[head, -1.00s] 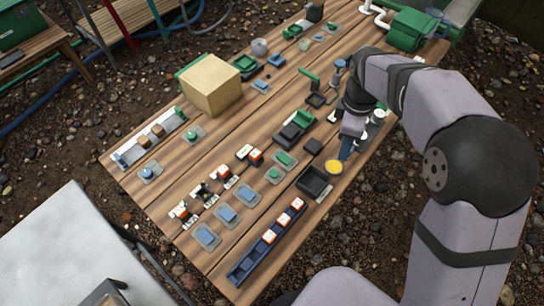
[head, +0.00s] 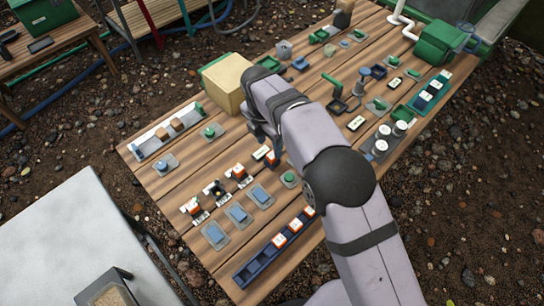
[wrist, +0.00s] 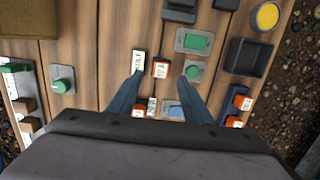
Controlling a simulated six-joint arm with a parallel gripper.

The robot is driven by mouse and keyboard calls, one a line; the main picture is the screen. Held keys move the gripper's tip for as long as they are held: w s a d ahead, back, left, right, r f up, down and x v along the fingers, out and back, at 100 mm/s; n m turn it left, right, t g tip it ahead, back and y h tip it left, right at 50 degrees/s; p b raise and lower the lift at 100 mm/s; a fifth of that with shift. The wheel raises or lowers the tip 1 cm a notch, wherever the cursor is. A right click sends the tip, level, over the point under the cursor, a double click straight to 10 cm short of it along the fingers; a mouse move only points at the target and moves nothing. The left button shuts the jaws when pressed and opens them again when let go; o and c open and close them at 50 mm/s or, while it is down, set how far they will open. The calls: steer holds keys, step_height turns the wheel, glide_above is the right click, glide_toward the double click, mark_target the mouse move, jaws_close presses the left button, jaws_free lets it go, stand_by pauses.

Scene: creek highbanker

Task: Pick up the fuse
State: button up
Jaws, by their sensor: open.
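A small orange block with a white label (wrist: 160,68), which looks like the fuse, lies on the wooden bench. It also shows in the head view (head: 271,158), partly hidden by my arm. My gripper (wrist: 161,77) is open and empty above the bench. In the wrist view its two blue fingers stand either side of the block, which shows between the fingertips. I cannot tell the height left between them. A white label plate (wrist: 138,62) lies just left of the block, close to the left fingertip.
More orange blocks sit in small holders (head: 239,173) and in a long blue rack (head: 252,265). Green and blue pads (wrist: 197,41) lie nearby. A black tray (wrist: 246,58) and a yellow dish (wrist: 266,15) are right in the wrist view. A cardboard-coloured box (head: 226,85) stands behind.

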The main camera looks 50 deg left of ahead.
mark_target(272, 155)
steer(key=shift+w+d+f+p, duration=0.1)
steer(key=shift+f+p, duration=0.2)
steer(key=shift+f, duration=0.6)
steer(key=shift+w+a+f+p, duration=0.15)
steer(key=shift+f+p, duration=0.15)
steer(key=shift+f, duration=0.65)
steer(key=shift+w+d+f+p, duration=0.15)
steer(key=shift+f+p, duration=0.15)
steer(key=shift+f, duration=0.6)
jaws_close()
